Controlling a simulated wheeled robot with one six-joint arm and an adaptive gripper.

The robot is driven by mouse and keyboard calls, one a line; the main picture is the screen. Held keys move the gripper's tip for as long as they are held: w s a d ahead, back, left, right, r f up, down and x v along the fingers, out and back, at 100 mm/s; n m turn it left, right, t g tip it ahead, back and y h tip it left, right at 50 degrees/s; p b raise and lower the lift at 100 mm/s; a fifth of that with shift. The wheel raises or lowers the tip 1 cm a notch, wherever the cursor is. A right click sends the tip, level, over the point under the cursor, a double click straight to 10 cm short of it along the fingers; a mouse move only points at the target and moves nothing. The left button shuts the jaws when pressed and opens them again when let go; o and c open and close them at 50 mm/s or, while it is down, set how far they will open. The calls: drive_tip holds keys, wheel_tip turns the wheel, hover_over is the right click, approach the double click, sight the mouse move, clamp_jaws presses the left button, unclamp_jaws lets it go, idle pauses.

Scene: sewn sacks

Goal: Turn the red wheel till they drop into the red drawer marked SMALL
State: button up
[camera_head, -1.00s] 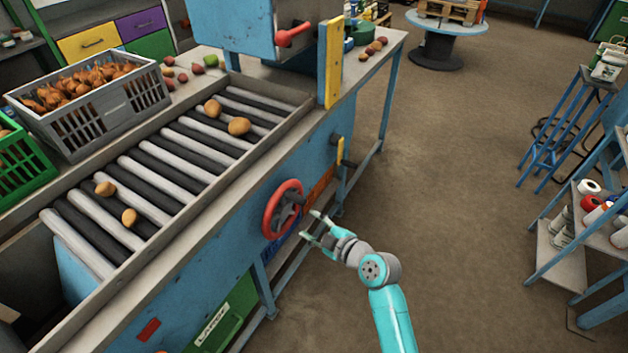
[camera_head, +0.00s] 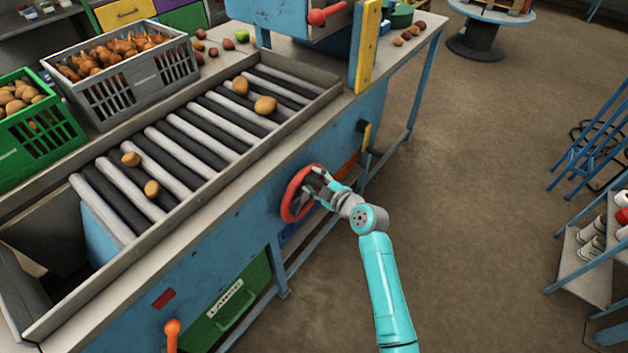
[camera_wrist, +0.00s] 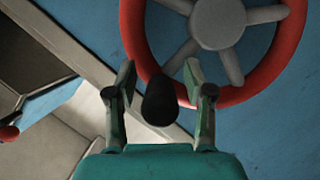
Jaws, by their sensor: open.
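The red wheel (camera_head: 287,208) is on the blue front of the sorting machine; its rim (camera_wrist: 285,62) and grey spokes fill the top of the wrist view. My gripper (camera_head: 318,182) is at the wheel's right side. In the wrist view my gripper (camera_wrist: 163,85) is open, with a dark knob (camera_wrist: 160,104) between its fingers; I cannot tell whether they touch it. Several potatoes (camera_head: 265,105) lie apart on the grey and black rollers (camera_head: 183,150). I see no red drawer marked SMALL. A green drawer (camera_head: 232,305) marked LARGE is low on the front.
A grey crate of onions (camera_head: 150,92) and a green crate of potatoes (camera_head: 45,140) stand behind the rollers. An orange-knobbed lever (camera_head: 172,328) is at the bottom. A yellow upright (camera_head: 368,45) stands beyond the rollers. Floor to the right is open, up to a shelf (camera_head: 580,255).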

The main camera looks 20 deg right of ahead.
drive_tip(key=shift+w+a+f, duration=0.1)
drive_tip(key=shift+w, duration=0.15)
drive_tip(key=shift+f, duration=0.1)
clamp_jaws()
